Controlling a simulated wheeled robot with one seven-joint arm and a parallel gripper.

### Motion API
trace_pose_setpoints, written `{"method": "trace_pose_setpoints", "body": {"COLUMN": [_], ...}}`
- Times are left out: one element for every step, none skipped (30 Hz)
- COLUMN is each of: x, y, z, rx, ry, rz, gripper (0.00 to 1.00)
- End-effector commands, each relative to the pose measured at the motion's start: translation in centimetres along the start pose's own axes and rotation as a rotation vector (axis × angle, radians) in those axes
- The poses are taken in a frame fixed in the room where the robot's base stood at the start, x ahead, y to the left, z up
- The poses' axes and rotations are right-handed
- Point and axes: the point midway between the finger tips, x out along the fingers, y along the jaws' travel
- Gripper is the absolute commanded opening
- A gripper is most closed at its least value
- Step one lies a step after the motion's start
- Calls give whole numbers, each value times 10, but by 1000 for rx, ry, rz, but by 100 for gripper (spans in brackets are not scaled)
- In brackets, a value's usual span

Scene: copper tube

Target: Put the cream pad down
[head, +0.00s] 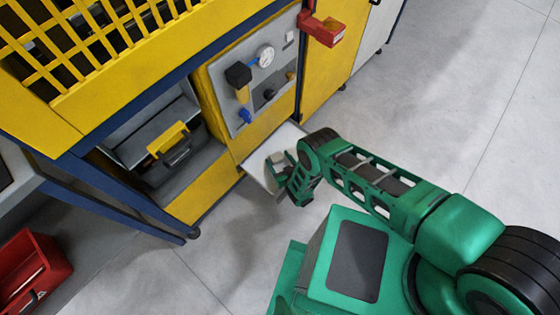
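My gripper (279,168) is at the end of the green arm, over a small white shelf (255,172) that juts out from the yellow cabinet. A small pale patch (277,157) shows at the gripper's fingers; it may be the cream pad, but it is too small to be sure. The fingers are small and partly hidden by my wrist. I cannot tell whether they are closed on the pad or whether it touches the shelf.
Above the shelf is a grey panel (273,97) with a gauge (265,56). A dark toolbox (172,153) with a yellow handle sits in the bay to the left. A red bin (33,266) is at lower left. Grey floor (440,100) is clear to the right.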

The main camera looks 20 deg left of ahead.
Motion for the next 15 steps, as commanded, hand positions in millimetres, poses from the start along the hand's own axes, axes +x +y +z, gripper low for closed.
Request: {"method": "trace_pose_setpoints", "body": {"x": [0, 0, 0, 0, 0, -1, -2, -4, -7, -10, -14, -20, -25, -30, -38], "y": [0, 0, 0, 0, 0, 0, 0, 0, 0, 1, 1, 1, 1, 1, 1], "z": [0, 0, 0, 0, -1, -2, -2, -1, -2, -2, -1, -2, -1, -1, -1], "rx": [0, 0, 0, 0, 0, 0, 1, 1, 2, 2, 2, 2, 2, 2, 3], "ry": [0, 0, 0, 0, 0, 0, -1, -2, -1, -1, -3, -2, -4, -3, -4], "rz": [0, 0, 0, 0, 0, 0, 0, 1, 1, 1, 2, 1, 1, 1, 2], "gripper": [69, 69, 69, 69, 69, 69, 69, 69, 69, 69, 69, 69, 69, 69, 69]}}
